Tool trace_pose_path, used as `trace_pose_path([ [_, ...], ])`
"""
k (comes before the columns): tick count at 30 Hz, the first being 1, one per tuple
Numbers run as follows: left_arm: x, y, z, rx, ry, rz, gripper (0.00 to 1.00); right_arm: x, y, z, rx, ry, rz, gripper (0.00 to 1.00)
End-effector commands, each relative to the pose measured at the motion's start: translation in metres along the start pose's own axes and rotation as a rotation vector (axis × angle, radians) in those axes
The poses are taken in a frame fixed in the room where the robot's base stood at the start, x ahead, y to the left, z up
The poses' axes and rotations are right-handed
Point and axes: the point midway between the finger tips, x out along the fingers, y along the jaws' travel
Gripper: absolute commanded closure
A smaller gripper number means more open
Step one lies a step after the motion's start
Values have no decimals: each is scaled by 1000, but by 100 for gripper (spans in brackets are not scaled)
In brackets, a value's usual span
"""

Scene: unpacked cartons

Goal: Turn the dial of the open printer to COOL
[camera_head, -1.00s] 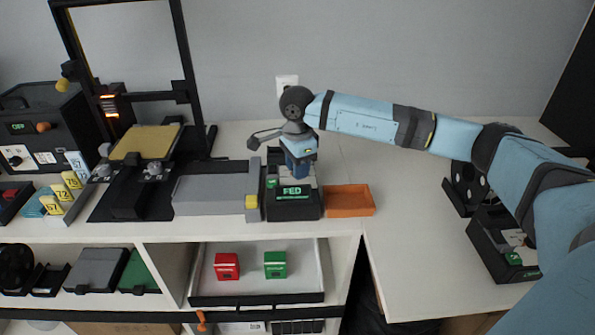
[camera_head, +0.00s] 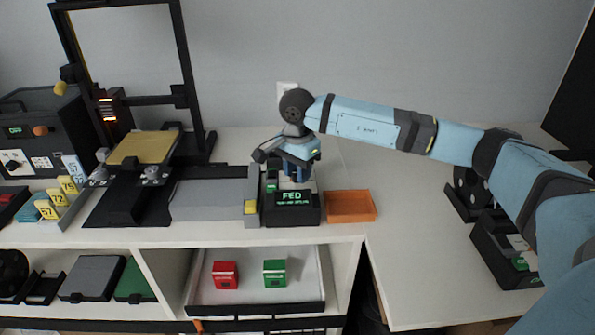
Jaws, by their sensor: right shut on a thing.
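The open-frame printer (camera_head: 187,95) stands at the left, with a yellow build plate (camera_head: 143,148) on its bed. Beside it at the far left is a black control box (camera_head: 50,125) with a green-lit display and a dark dial (camera_head: 14,165) on a white plate; the dial's lettering is too small to read. My right gripper (camera_head: 297,172) is far to the right of this dial. It points down into a black unit (camera_head: 292,213) whose green display reads FED, shut on a blue part there that is mostly hidden. My left gripper is out of view.
An orange tray (camera_head: 350,207) sits right of the FED unit, and a grey slab (camera_head: 207,200) left of it. Yellow number tags (camera_head: 68,185) stand near the control box. A drawer below (camera_head: 310,305) holds a red and a green box.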

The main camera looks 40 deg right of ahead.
Motion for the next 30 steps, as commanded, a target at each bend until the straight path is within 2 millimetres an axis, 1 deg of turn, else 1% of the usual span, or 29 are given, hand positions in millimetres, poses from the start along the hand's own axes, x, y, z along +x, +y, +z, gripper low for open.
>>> trace_pose_path([
  [5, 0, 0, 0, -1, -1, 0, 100, -2, -1, 0, 0, 0, -3, 93],
  [6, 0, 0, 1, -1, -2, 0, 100, -2, -1, 0, 0, 0, -3, 67],
  [8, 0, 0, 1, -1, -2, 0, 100, -2, -1, 0, 1, 0, -3, 53],
  [9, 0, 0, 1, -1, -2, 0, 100, -1, 0, 0, 1, 0, -3, 44],
  [17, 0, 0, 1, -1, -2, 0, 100, -1, 0, 0, 1, 0, -1, 44],
  [20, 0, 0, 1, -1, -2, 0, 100, -6, 0, 0, 1, 0, -2, 44],
  [23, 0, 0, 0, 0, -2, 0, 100, -18, -1, 0, 1, 0, -4, 44],
  [26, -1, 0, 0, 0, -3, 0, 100, -39, -1, 0, 1, 0, -7, 44],
  [30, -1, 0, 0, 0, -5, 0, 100, -72, -1, 0, 1, 1, -6, 44],
])
